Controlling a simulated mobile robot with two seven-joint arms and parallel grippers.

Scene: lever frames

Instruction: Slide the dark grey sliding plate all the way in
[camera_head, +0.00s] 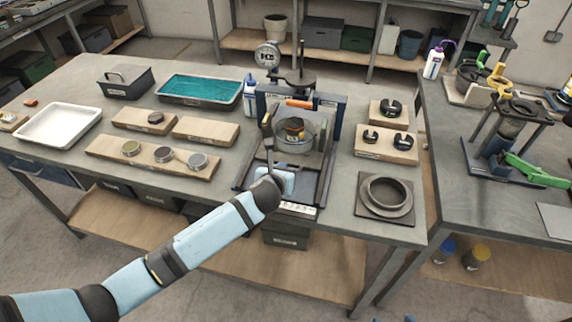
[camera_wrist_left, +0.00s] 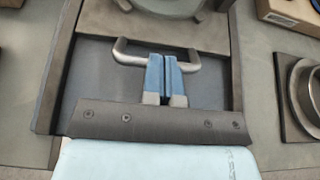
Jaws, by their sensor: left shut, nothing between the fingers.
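The dark grey sliding plate (camera_wrist_left: 150,28) lies between the side rails of its frame in the left wrist view. A U-shaped metal handle (camera_wrist_left: 131,59) sticks out from its front edge. My left gripper (camera_wrist_left: 164,58) is shut and empty, its blue fingertips over the middle of the handle bar and hiding it; I cannot tell whether they touch. A bare, darker bed shows in front of the plate. In the head view, the press frame (camera_head: 329,170) stands near the table's front edge, and my left arm hides part of its front.
A dark square base with a grey ring (camera_head: 388,193) stands right of the frame. Wooden blocks (camera_head: 152,160) with small round parts lie to the left.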

